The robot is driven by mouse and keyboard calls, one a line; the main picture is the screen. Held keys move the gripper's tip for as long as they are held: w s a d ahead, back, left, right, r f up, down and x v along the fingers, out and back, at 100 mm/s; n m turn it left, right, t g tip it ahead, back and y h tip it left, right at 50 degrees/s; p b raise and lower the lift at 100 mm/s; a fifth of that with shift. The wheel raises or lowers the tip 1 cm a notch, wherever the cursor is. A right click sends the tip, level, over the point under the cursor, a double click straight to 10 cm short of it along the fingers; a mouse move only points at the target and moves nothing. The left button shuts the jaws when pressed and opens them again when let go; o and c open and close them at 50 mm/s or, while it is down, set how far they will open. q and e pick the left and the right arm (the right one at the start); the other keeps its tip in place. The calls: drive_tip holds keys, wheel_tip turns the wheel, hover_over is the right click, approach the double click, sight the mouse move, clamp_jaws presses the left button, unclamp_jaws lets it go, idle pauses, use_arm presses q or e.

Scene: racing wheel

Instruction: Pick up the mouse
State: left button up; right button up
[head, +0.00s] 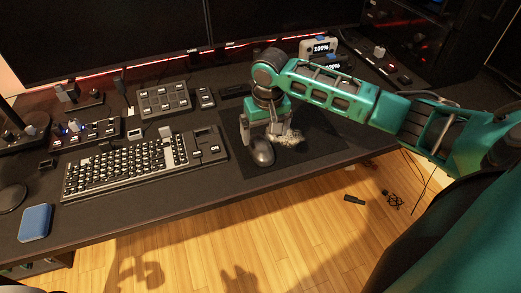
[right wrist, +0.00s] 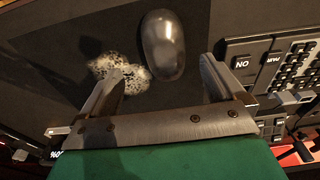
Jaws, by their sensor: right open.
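The mouse (head: 262,152) is dark and rounded and lies on the black mouse mat (head: 322,150) near the desk's front edge, right of the keyboard. My right gripper (head: 269,136) points down over the mat, just behind the mouse. My left gripper is not in view.
A white-speckled patch (right wrist: 122,72) lies by the left finger in the right wrist view. The keyboard (head: 145,160) is left of the mat. A button pad (head: 163,100), control panels and monitors (head: 110,35) stand behind. A blue pad (head: 35,222) lies at front left.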

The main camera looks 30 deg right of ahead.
sight(261, 144)
drive_tip(key=f, duration=0.3)
drive_tip(key=w+f+b, duration=0.1)
drive_tip(key=f, duration=0.2)
drive_tip(key=shift+w+a, duration=0.1)
drive_tip(key=shift+a, duration=0.1)
drive_tip(key=shift+r, duration=0.1)
drive_tip(key=c, duration=1.2)
